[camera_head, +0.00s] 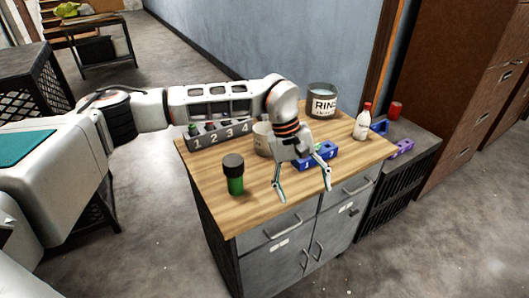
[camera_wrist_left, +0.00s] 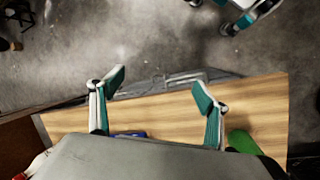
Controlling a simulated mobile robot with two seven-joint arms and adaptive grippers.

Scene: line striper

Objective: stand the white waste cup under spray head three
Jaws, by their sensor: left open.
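A pale cup (camera_head: 261,140), probably the white waste cup, stands on the wooden worktop (camera_head: 215,165), partly hidden behind my left wrist. Behind it to the left is the grey rack (camera_head: 219,132) marked 1 to 4; the spray heads are not clearly visible. My left gripper (camera_head: 305,193) is open and empty over the worktop's front edge, in front of the cup and apart from it. The left wrist view shows its fingers (camera_wrist_left: 158,90) spread with nothing between them. Part of my right gripper (camera_wrist_left: 240,15) shows at the top of that view, cut off by the frame.
A green jar with a dark lid (camera_head: 234,176) stands left of the gripper. A blue numbered block (camera_head: 322,155) lies just behind it. A RINSE bucket (camera_head: 322,101) and a white bottle with a red cap (camera_head: 362,124) stand farther back. The front left worktop is clear.

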